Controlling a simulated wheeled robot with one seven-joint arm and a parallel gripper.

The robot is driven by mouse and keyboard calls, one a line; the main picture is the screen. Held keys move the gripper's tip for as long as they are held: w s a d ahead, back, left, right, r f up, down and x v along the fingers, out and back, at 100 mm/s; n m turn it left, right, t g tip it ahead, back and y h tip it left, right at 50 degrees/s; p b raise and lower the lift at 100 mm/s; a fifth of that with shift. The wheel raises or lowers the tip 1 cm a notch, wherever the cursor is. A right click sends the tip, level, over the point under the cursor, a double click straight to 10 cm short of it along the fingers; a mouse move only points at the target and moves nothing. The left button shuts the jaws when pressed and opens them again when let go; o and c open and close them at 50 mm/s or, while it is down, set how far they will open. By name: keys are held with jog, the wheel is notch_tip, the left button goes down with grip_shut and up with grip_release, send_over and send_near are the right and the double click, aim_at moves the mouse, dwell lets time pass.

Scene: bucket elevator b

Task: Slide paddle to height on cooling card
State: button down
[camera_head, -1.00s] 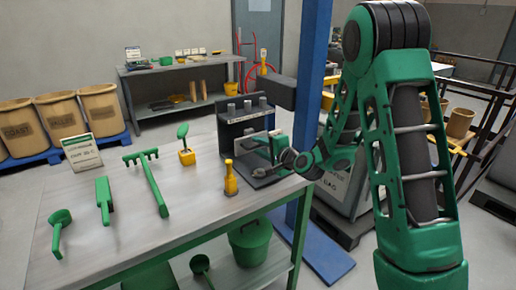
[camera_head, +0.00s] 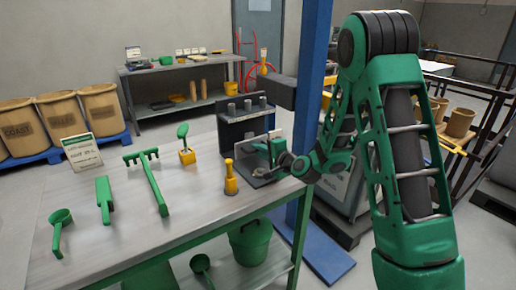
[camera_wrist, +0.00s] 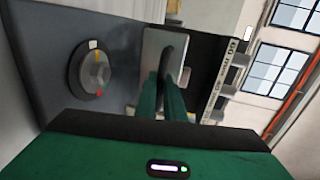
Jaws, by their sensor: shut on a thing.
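A pale metal plate (camera_wrist: 157,45) with a dark upright handle (camera_wrist: 173,55), which looks like the paddle, stands on a dark grey device (camera_head: 238,132) at the table's far right corner. My gripper (camera_wrist: 168,92) is shut on the handle, its green fingers either side of it. In the head view my gripper (camera_head: 272,155) is in front of the plate, partly hiding it. The card (camera_head: 82,152) stands tilted at the table's left back; its print is too small to read surely.
A round dial (camera_wrist: 91,70) with yellow and red marks is left of the plate in the wrist view. A yellow bottle-like tool (camera_head: 230,178) stands near the device. Several green tools lie left on the table (camera_head: 130,235). A blue post (camera_head: 312,90) rises close behind my arm.

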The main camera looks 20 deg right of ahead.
jog(key=shift+f, duration=0.15)
jog(key=c, duration=1.8)
grip_release()
jog(key=shift+c, duration=0.2)
jog(key=v, duration=1)
jog(key=shift+s+d, duration=0.15)
jog(key=shift+s, duration=0.2)
